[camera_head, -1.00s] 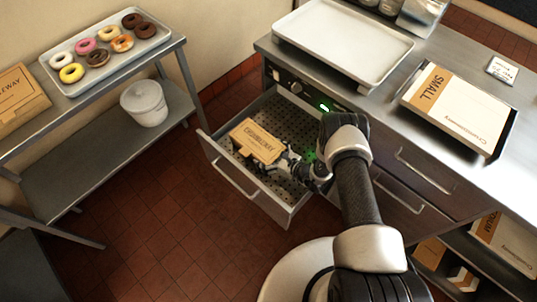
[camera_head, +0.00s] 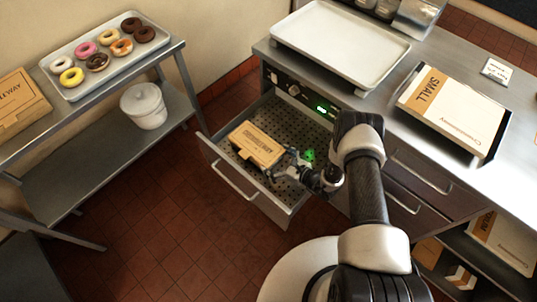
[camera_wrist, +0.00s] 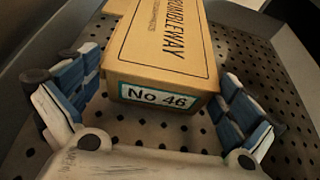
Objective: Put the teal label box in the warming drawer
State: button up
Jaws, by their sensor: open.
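The teal label box is a tan carton (camera_head: 257,144) lying inside the open warming drawer (camera_head: 233,177), on its perforated floor. In the wrist view the carton (camera_wrist: 165,45) shows a teal-edged label reading "No 46" on its near end. My gripper (camera_head: 284,163) is at the carton's right end, inside the drawer. In the wrist view my gripper (camera_wrist: 155,108) is open, with one blue-padded finger on each side of the carton's near end and gaps between. The carton's far end is cut off in the wrist view.
A rack (camera_head: 112,130) at left holds a tray of donuts (camera_head: 70,91), another tan box (camera_head: 20,100) and a white bucket (camera_head: 144,105). The counter bears an empty tray (camera_head: 340,45) and a box marked SMALL (camera_head: 455,108). Drawer walls surround my gripper.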

jog(key=p+v, duration=0.1)
jog(key=v, duration=0.6)
jog(key=shift+r, duration=0.1)
jog(key=w+a+r+n+g+y, duration=0.1)
jog(key=a+r+n+g, duration=0.15)
jog(key=r, duration=0.65)
jog(key=w+a+r+n+g+y, duration=0.15)
jog(key=r+n, duration=0.25)
jog(key=r, duration=0.5)
jog(key=s+r+n+g+h, duration=0.1)
jog(key=s+r+n+g, duration=0.2)
jog(key=r, duration=0.5)
jog(key=s+r+n+g+h, duration=0.1)
jog(key=s+r+n, duration=0.3)
jog(key=r, duration=0.5)
jog(key=s+d+r+n+h, duration=0.3)
jog(key=s+r+n+h, duration=0.2)
jog(key=s+r+n, duration=0.35)
jog(key=s+d+r+n+t+h, duration=0.3)
jog(key=s+d+r+h, duration=0.3)
jog(key=s+d, duration=0.5)
jog(key=shift+s+r+n+t, duration=0.15)
jog(key=shift+r+n+t, duration=0.15)
jog(key=shift+r+t, duration=0.4)
jog(key=shift+r, duration=0.1)
jog(key=shift+c, duration=0.6)
